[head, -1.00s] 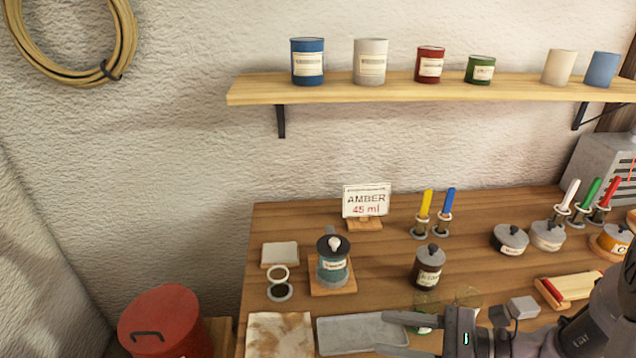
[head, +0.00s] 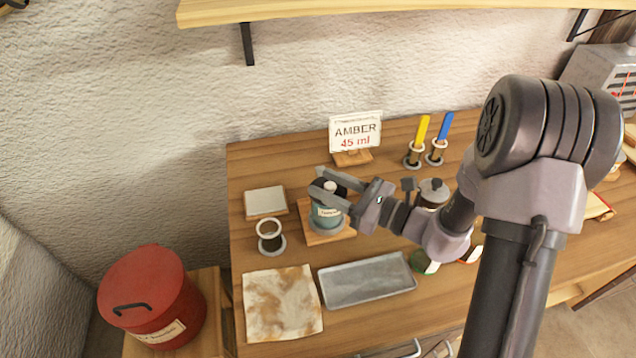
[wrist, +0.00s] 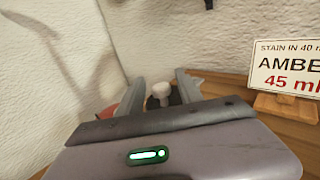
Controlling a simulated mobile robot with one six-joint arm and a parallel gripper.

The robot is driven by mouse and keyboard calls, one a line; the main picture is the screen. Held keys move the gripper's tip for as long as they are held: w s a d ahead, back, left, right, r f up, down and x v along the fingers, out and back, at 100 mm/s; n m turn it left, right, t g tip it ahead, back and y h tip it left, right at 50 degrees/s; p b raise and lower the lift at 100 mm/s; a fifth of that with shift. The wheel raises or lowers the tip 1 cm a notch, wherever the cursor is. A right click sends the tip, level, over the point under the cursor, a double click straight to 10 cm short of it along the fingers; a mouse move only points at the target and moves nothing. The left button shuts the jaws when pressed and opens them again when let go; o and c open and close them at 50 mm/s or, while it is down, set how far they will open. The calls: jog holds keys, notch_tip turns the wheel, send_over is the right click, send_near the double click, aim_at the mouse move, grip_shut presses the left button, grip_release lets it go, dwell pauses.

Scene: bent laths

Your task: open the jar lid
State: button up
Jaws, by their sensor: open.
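A teal jar (head: 326,217) with a pale label and a dark lid with a light round knob (head: 330,186) stands on a small wooden board (head: 312,238). My gripper (head: 318,181) is open at the height of the lid, with its fingers reaching in from the right. In the wrist view the knob (wrist: 161,91) shows between the two open fingers (wrist: 162,95), apart from both as far as I can see. The fingers hide part of the lid, and contact with its rim cannot be told.
An amber sign (head: 356,132) stands behind the jar. A small cup (head: 269,236), a white pad (head: 265,201), a stained cloth (head: 283,303) and a grey tray (head: 367,279) lie around it. A grey-lidded jar (head: 433,191) is partly behind my arm. A red bin (head: 153,300) stands left.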

jog(key=shift+x, duration=1.35)
jog(key=shift+c, duration=0.2)
grip_shut()
